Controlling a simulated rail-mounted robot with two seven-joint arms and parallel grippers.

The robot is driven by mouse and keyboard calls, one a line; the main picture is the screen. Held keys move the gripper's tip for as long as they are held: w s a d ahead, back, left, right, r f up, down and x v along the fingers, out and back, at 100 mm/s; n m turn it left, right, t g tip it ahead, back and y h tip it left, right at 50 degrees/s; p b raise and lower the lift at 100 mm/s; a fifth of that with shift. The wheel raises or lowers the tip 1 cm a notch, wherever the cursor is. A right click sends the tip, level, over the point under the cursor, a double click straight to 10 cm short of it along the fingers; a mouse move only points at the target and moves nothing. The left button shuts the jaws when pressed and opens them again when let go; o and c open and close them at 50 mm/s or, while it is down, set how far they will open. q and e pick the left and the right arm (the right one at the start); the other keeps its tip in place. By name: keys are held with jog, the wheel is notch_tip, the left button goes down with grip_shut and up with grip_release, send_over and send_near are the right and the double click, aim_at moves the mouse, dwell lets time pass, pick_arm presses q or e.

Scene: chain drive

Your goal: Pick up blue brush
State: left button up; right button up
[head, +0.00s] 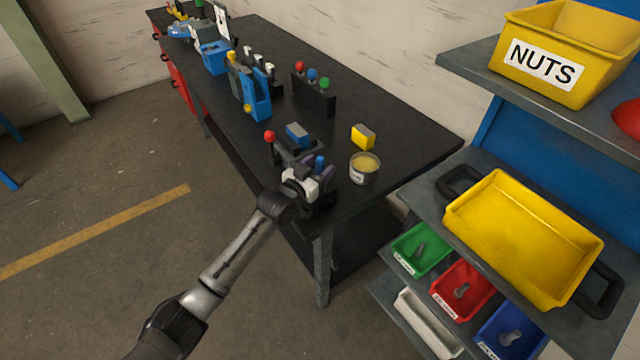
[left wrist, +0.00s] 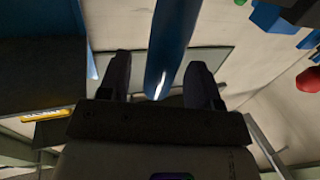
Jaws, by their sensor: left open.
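The blue brush shows in the head view as a short blue handle end (head: 320,163) at the near end of the black workbench. The rest of it is hidden by my gripper. My left gripper (head: 317,171) is at this bench end, with its two dark fingers on either side of the blue handle. In the left wrist view the blue handle (left wrist: 173,45) runs between the spread fingers (left wrist: 162,80). The fingers are open, and I cannot tell whether either one touches the handle. My right gripper is in neither view.
A tin with yellow contents (head: 364,168) stands close right of the gripper. A yellow block (head: 363,137), a blue-topped block (head: 298,134) and a red-knobbed lever (head: 270,137) are near. Shelves with a yellow tray (head: 470,215) stand at right. Bare bench top (head: 385,110) lies behind.

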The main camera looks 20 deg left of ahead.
pick_arm(q)
jog(key=shift+x, duration=1.2)
jog(key=c, duration=1)
